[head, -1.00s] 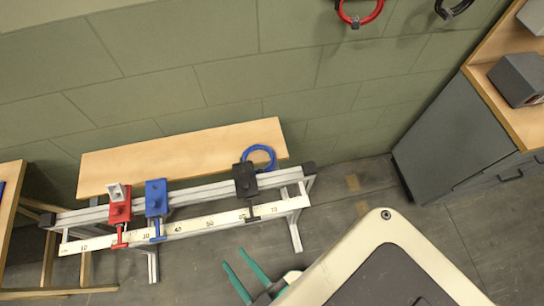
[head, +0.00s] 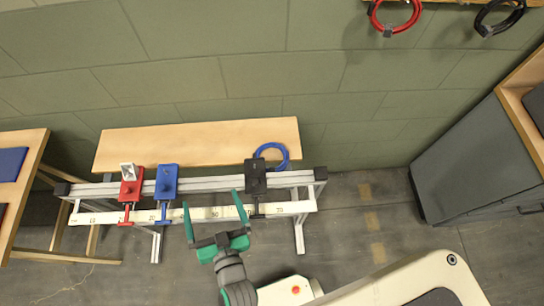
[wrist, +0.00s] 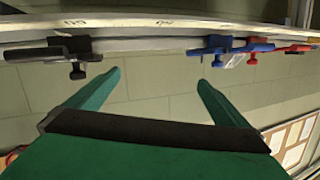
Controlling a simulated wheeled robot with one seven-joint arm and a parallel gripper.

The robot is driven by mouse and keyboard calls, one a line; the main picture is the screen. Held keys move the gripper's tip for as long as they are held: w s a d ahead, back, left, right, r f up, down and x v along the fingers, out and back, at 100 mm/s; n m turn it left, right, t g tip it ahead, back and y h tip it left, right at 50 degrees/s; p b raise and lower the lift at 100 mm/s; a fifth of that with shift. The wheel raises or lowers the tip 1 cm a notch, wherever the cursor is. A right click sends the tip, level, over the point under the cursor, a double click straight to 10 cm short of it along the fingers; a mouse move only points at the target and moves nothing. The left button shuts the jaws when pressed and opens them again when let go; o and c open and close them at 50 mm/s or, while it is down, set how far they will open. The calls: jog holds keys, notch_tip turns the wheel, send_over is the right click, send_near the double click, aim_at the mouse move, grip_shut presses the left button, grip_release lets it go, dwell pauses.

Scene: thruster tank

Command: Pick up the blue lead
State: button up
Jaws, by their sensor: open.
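The blue lead (head: 284,149) is a coiled blue loop at the right end of the wooden shelf (head: 190,145), partly behind the black carriage on the rail. My gripper (head: 214,198) has green fingers and is open and empty, in front of the scaled rail and left of the black carriage. It is apart from the lead, to its lower left in the head view. In the wrist view the open fingers (wrist: 160,85) show with nothing between them, and I cannot make out the blue lead there.
The metal rail (head: 215,184) stands before the shelf, bearing red (head: 131,188), blue (head: 166,182) and black (head: 255,178) carriages. Red (head: 396,18) and black (head: 497,18) leads hang on the wall. A grey cabinet (head: 465,155) stands right; floor between is clear.

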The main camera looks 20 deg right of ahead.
jog(key=w+a+r+n+g+y, duration=0.1)
jog(key=w+a+r+n+y, duration=0.3)
jog(key=w, duration=0.4)
jog(key=w+a+r+n+g+y, duration=0.1)
jog(key=w+a+r+n+y, duration=0.15)
jog(key=w+r+n, duration=0.45)
jog(key=w+a+r+n+g+y, duration=0.1)
jog(key=w+a+r+n+y, duration=0.2)
jog(key=w, duration=0.5)
jog(key=n+g+h, duration=1)
jog(key=n+g, duration=0.2)
jog(key=g, duration=0.1)
send_near(286, 153)
jog(key=a+f, duration=0.2)
jog(key=a, duration=0.3)
jog(key=shift+w+a+f, duration=0.1)
jog(key=shift+w+f, duration=0.05)
jog(key=shift+f, duration=1.4)
jog(key=shift+w+f, duration=0.1)
jog(key=shift+f, duration=1.45)
jog(key=c, duration=0.8)
